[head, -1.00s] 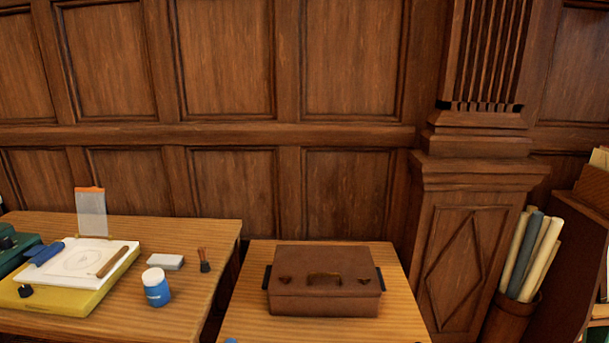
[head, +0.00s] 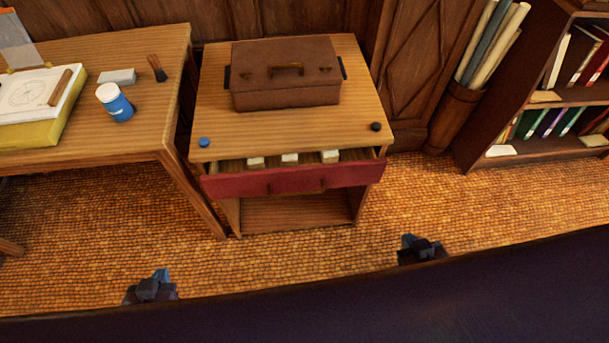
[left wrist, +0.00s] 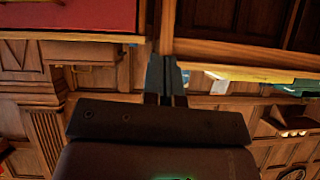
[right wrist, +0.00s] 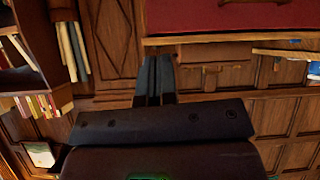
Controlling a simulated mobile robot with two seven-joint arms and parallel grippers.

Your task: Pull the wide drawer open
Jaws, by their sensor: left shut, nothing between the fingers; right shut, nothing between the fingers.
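The wide drawer (head: 226,186) has a dark red front with a dark handle (head: 296,187). It stands partly open under the top of a small wooden cabinet (head: 240,120), with several pale blocks visible inside. My left gripper (head: 160,275) is shut and empty, in front of the drawer and to its left. My right gripper (head: 408,241) is shut and empty, in front and to the right. Neither touches the drawer. The red front also shows at the top of the left wrist view (left wrist: 75,15) and of the right wrist view (right wrist: 190,18).
A brown case (head: 285,92) sits on the cabinet, with a blue knob (head: 204,142) and a black knob (head: 376,126) near its front corners. A wooden desk (head: 110,142) stands left. A bookcase (head: 545,130) stands right. The floor before the drawer is clear.

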